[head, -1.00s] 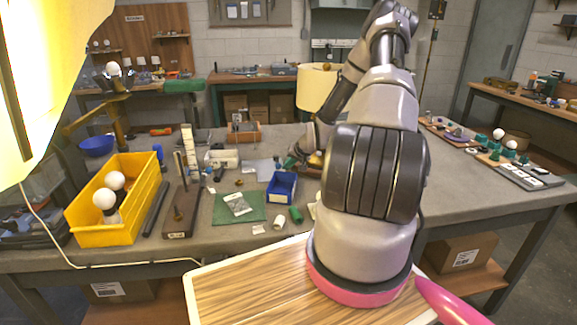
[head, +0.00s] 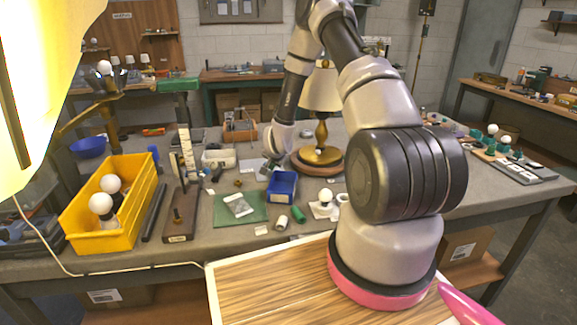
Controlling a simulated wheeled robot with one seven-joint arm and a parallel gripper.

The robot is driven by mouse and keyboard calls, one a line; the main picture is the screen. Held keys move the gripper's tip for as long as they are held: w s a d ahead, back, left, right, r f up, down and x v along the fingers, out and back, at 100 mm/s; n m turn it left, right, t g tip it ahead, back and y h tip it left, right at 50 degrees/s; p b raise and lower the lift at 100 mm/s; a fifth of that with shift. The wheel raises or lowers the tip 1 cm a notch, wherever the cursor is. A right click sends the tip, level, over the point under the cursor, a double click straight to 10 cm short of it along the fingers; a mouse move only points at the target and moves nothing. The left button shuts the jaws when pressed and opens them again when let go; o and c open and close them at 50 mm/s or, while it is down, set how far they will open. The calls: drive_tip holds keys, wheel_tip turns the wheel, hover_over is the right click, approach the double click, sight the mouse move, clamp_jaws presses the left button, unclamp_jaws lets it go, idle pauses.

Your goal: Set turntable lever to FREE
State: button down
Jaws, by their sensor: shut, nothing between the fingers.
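A lamp with a cream shade (head: 321,90) and a brass foot (head: 320,154) stands on a round wooden turntable (head: 322,171) at the middle of the bench. I cannot make out the turntable's lever or its setting. My gripper (head: 268,166) is shut and empty, low over the bench just left of the turntable and behind the blue bin. The fingertips are small, and I cannot tell whether they touch anything.
A blue bin (head: 282,186) stands in front of my gripper. A green mat (head: 240,208), a yellow crate (head: 125,222) with bulbs and a white bulb (head: 325,195) are nearby on the bench. A lit shade (head: 40,60) fills the upper left.

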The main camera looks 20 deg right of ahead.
sight(257, 167)
drive_tip(key=a+m, duration=0.1)
drive_tip(key=w+a+m+h, duration=0.1)
drive_tip(key=a+m+h, duration=0.1)
drive_tip(key=shift+w+a+g, duration=0.1)
drive_tip(key=shift+w+g, duration=0.2)
drive_tip(key=shift+w, duration=0.1)
drive_tip(key=shift+w+a, duration=0.3)
drive_tip(key=shift+w, duration=0.1)
drive_tip(key=shift+w+a+r, duration=0.1)
drive_tip(key=shift+w+a, duration=0.65)
drive_tip(key=shift+r, duration=0.1)
